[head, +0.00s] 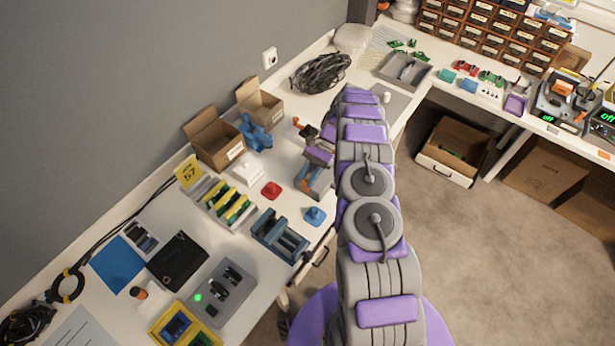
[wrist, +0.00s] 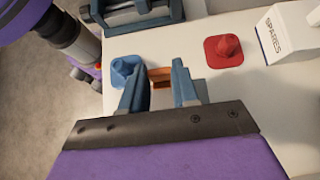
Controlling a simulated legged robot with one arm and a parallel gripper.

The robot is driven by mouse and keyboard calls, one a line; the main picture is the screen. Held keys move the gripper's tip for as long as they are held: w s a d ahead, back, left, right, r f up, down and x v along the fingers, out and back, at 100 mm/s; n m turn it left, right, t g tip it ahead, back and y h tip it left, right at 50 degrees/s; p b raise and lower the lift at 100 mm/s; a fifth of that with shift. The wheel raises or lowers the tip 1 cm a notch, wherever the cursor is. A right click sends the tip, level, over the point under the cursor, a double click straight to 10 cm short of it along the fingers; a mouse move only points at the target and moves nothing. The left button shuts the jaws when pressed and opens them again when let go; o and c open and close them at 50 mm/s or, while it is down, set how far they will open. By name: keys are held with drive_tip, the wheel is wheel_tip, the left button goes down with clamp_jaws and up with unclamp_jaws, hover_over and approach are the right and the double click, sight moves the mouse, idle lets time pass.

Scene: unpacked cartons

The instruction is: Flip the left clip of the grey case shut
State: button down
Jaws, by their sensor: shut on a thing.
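My gripper (wrist: 160,88) is low over the white bench, its two blue-grey fingers on either side of a small orange-brown piece (wrist: 161,75). It is shut on this piece, which is mostly hidden by the fingers and palm. In the head view my gripper (head: 314,181) is right of the red knobbed piece, with orange showing at it. I cannot make out a grey case with clips for certain, nor whether the orange piece is a clip. A grey box (head: 208,302) with a green light and dark parts stands at the front left, away from my gripper.
A blue knobbed piece (wrist: 125,68) is close beside the fingers, and a red one (wrist: 225,50) is to their right. A blue vise (head: 280,237), a white SPARES box (wrist: 287,35) and open cartons (head: 215,143) stand nearby. The bench edge is close.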

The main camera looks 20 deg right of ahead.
drive_tip(key=c, duration=0.8)
unclamp_jaws()
drive_tip(key=shift+w+d, duration=0.1)
drive_tip(key=shift+c, duration=0.2)
drive_tip(key=shift+r, duration=0.1)
wheel_tip(320, 180, up, 3)
drive_tip(key=shift+w+r+p, duration=0.1)
drive_tip(key=shift+r+p, duration=0.05)
drive_tip(key=shift+p, duration=0.25)
drive_tip(key=shift+s+r, duration=0.15)
drive_tip(key=shift+s, duration=0.2)
drive_tip(key=s+a+r+p, duration=0.1)
drive_tip(key=s, duration=1.4)
drive_tip(key=shift+s+a, duration=0.2)
drive_tip(key=shift+s, duration=0.05)
